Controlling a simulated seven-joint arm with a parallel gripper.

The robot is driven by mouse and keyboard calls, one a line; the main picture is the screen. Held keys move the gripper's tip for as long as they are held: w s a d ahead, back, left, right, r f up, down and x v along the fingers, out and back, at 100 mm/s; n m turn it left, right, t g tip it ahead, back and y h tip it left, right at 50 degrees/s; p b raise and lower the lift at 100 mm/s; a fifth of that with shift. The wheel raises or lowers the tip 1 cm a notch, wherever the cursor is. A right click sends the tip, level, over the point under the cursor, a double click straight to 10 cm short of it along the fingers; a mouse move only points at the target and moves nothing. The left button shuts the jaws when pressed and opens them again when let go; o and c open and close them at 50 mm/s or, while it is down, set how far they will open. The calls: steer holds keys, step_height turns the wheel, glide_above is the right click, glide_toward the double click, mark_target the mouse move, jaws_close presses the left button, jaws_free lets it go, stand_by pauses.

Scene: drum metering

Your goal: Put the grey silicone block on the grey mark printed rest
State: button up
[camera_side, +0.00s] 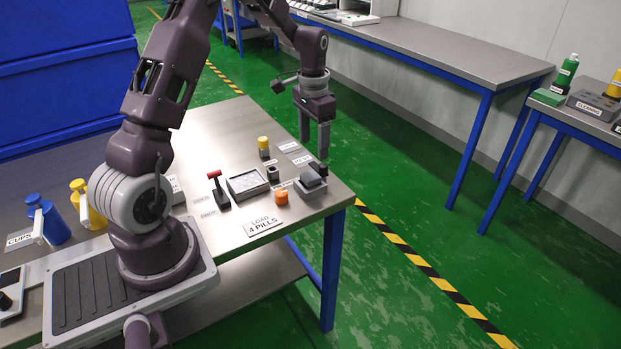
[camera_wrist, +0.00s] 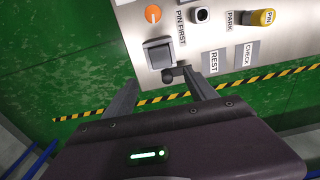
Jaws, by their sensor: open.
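My gripper (camera_side: 314,148) is open and empty, fingers pointing down, above the table's right end. In the wrist view its two fingers (camera_wrist: 161,82) are spread apart. A dark grey block (camera_side: 311,180), which looks like the silicone block, sits on a light grey holder near the table corner. In the wrist view the grey block (camera_wrist: 158,54) lies just beyond the fingertips, with a black knob (camera_wrist: 168,75) at its near side. The grey mark printed REST (camera_wrist: 214,62) lies to its right, flat and bare; it also shows in the side view (camera_side: 302,159).
A grey CHECK mark (camera_wrist: 246,56) lies beside the REST mark. Around them stand a yellow-topped pin (camera_side: 263,146), a dark park socket (camera_side: 273,174), an orange knob (camera_side: 281,197), a shallow tray (camera_side: 247,183) and a red-handled lever (camera_side: 219,190). The table edge is close by.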

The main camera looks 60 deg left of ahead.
mark_target(310, 175)
steer(key=f, duration=0.1)
steer(key=a+f, duration=0.1)
steer(key=f, duration=0.1)
steer(key=shift+w+a+f, duration=0.1)
steer(key=shift+a+f, duration=0.05)
steer(key=shift+a, duration=0.05)
steer(key=f, duration=0.4)
steer(key=d+f, duration=0.1)
steer(key=f, duration=0.1)
steer(key=shift+s+f, duration=0.15)
steer(key=shift+s, duration=0.25)
jaws_close()
step_height(310, 175, up, 9)
steer(key=w+a+f, duration=0.2)
steer(key=w+a, duration=0.1)
steer(key=a, duration=0.4)
steer(key=w+a+f, duration=0.1)
steer(key=w+a, duration=0.1)
steer(key=a, duration=0.5)
steer(key=f, duration=0.9)
steer(key=shift+w+d+f, duration=0.1)
steer(key=shift+w+d, duration=0.1)
